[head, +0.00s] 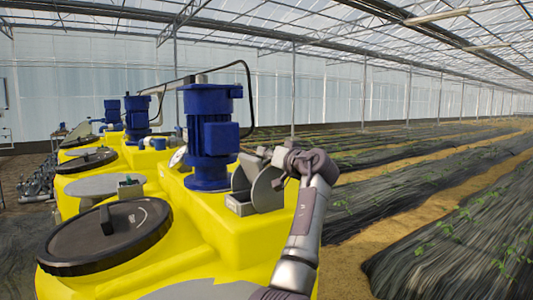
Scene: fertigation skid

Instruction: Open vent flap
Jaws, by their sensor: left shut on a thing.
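The vent (240,205) is a small grey box on top of the nearest yellow tank, just right of the large blue motor. A grey plate, apparently its flap (268,190), stands tilted up on the box, with a rounded edge. My left gripper (268,158) is at the upper edge of the grey plates and shut on the flap. The fingertips are small and partly hidden, so the exact contact is hard to see. My left arm reaches up to it from the bottom of the picture. My right gripper is not in view.
The blue motor (211,135) stands close left of the vent, with a black cable arching above. A black round lid (105,235) lies on the yellow tank (190,240) at front left. More tanks and motors stand behind. Open planting rows (450,240) are at right.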

